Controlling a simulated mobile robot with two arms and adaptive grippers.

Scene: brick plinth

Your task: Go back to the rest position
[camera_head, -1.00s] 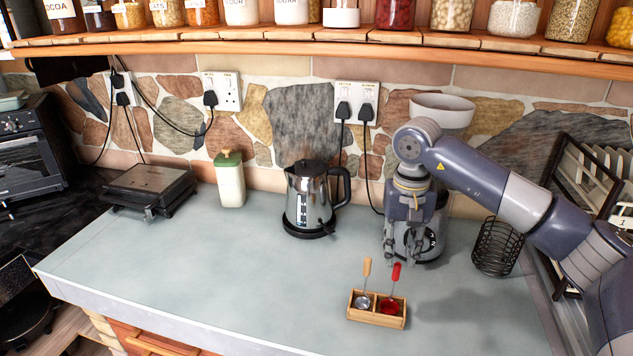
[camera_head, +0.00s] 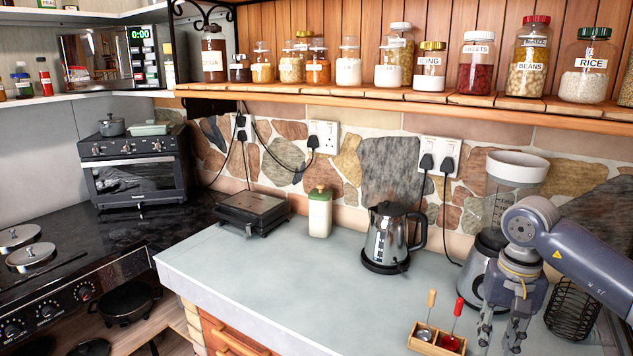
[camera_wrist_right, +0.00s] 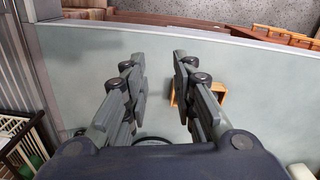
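My right gripper (camera_head: 503,335) hangs pointing down over the right part of the grey worktop in the head view, at the lower right. In the right wrist view its fingers (camera_wrist_right: 160,85) are apart with only bare worktop between them. It is open and empty. A small wooden box (camera_head: 437,345) with a pale-handled and a red-handled utensil stands just left of the gripper. Part of the box (camera_wrist_right: 209,103) shows behind a finger in the wrist view. My left gripper is in neither view.
A blender (camera_head: 492,244) stands behind my right arm, with a black wire basket (camera_head: 571,311) to its right. A kettle (camera_head: 388,240), a cream canister (camera_head: 319,214) and a black grill (camera_head: 253,211) line the wall. The worktop's front left is clear.

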